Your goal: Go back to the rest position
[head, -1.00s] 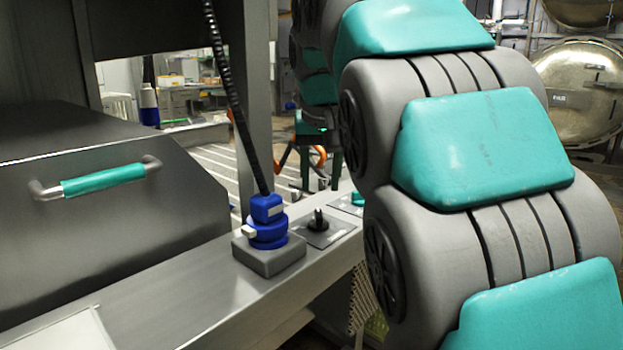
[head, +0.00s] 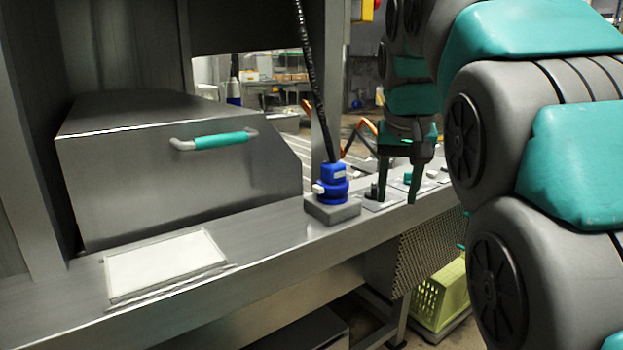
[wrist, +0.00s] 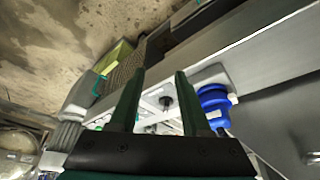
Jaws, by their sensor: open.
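My gripper (head: 398,195) hangs at the end of my grey and teal arm, pointing down near the long steel ledge (head: 270,237). Its two dark green fingers are apart with nothing between them. In the wrist view the open fingers (wrist: 157,100) reach toward the ledge, with the blue connector (wrist: 214,103) to their right. In the head view the blue connector (head: 333,185) stands upright on a grey block, left of my gripper, with a black corrugated hose rising from it. A small black knob shows close behind the left finger; I cannot tell the gap.
A steel hood with a teal handle (head: 213,140) stands at the left. A white panel (head: 165,264) lies on the ledge. A yellow-green crate (head: 440,296) sits low under the ledge at the right. A steel post (head: 328,80) rises behind the connector.

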